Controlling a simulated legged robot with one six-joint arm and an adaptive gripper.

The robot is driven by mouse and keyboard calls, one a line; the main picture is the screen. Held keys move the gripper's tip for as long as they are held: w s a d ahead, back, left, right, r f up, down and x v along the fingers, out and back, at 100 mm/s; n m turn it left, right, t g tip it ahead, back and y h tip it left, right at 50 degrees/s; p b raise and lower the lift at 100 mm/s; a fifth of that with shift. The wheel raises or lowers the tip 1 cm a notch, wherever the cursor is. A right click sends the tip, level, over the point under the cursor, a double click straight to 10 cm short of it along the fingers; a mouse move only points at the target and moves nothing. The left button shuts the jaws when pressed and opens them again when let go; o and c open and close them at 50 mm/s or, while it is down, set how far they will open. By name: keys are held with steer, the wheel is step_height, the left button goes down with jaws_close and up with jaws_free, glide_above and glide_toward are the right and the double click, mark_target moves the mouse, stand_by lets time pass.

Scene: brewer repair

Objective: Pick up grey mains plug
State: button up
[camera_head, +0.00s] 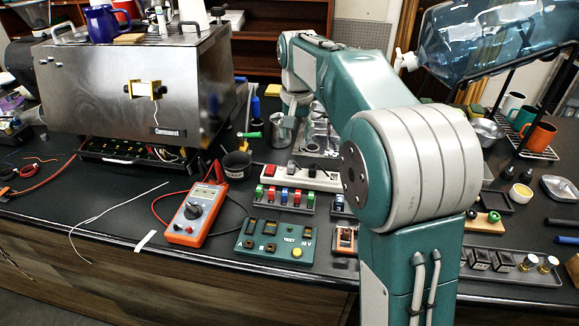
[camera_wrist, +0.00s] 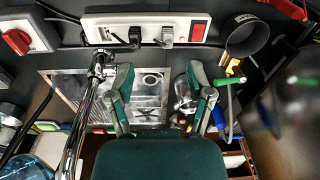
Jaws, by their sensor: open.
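A grey mains plug (camera_wrist: 168,36) sits on the white power strip (camera_wrist: 96,25) in the wrist view, between a black plug (camera_wrist: 134,36) and the red switch. Its cord runs off to the side. In the head view the strip (camera_head: 318,180) lies on the counter, its right end hidden behind my arm. My gripper (camera_wrist: 158,72) is open and empty in the wrist view, its two fingers spread over a metal drip tray. The plug lies beyond the fingertips, above them in the picture, and is not touched.
A chrome faucet-like pipe (camera_wrist: 88,110) stands just left of my fingers in the wrist view. A dark round cup (camera_wrist: 245,36) is at upper right. In the head view, an orange multimeter (camera_head: 196,213) and teal test box (camera_head: 275,241) lie in front; a steel brewer (camera_head: 85,90) stands left.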

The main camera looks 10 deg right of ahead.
steer(key=w+f, duration=0.3)
steer(key=w, duration=0.2)
glide_above(291, 163)
steer(key=shift+m+g, duration=0.4)
steer(key=f, duration=0.5)
steer(key=shift+s+a+f, duration=0.15)
steer(key=shift+s+f, duration=0.05)
steer(key=shift+s, duration=0.05)
steer(key=f, duration=0.5)
steer(key=shift+w+f, duration=0.25)
steer(key=shift+f, duration=0.15)
jaws_close()
